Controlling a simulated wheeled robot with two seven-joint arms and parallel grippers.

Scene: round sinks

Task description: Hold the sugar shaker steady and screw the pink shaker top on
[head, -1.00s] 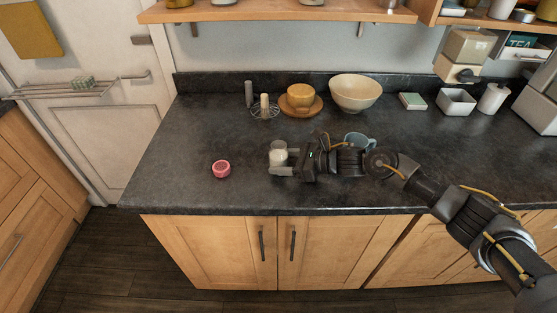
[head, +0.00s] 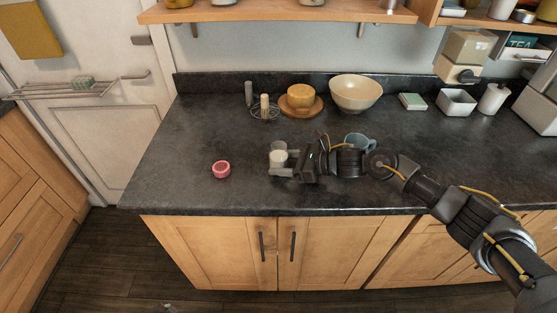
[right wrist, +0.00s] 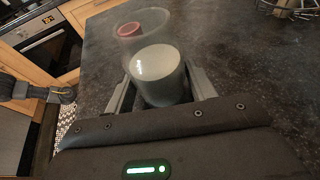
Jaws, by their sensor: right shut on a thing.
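The sugar shaker (head: 278,156), a clear cup with white sugar in its lower part, stands on the dark counter. My right gripper (head: 281,164) is shut around it from the right. In the right wrist view the shaker (right wrist: 158,72) sits between the two fingers, its clear upper part open. The pink shaker top (head: 221,169) lies apart on the counter, left of the shaker; it also shows beyond the shaker's clear rim in the right wrist view (right wrist: 130,30). My left gripper (right wrist: 62,95) shows at the left of the right wrist view, away from both; its jaw opening is unclear.
A blue mug (head: 358,141) stands close behind my right wrist. A wire rack (head: 265,110), a yellow round thing on a wooden board (head: 301,111) and a cream bowl (head: 356,94) stand at the back. The counter around the pink top is clear.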

